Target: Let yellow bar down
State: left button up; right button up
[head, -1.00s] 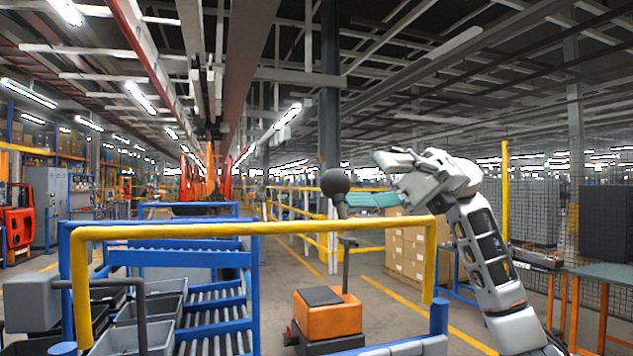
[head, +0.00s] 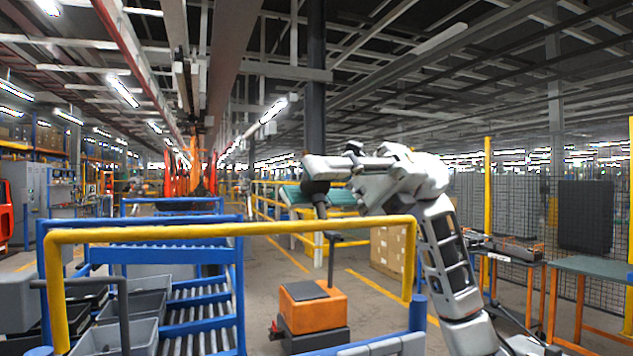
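The yellow bar (head: 225,230) spans the foreground as a raised frame with a level top and two bent-down ends. A black ball knob (head: 317,187) stands on a short stem above the bar's top. My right gripper (head: 325,170) reaches in from the right at the knob. One pale finger covers the knob's upper part, and the knob's lower part shows beneath it. Whether the fingers touch or close on the knob is hidden. My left gripper is not in view.
Blue roller racks (head: 190,258) with grey bins (head: 130,308) stand behind the bar at left. An orange and black cart (head: 312,308) is beyond the bar. Cardboard boxes (head: 388,248) and a green-topped table (head: 590,266) are at right.

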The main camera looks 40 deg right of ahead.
grip_shut()
jog(key=shift+s, duration=0.15)
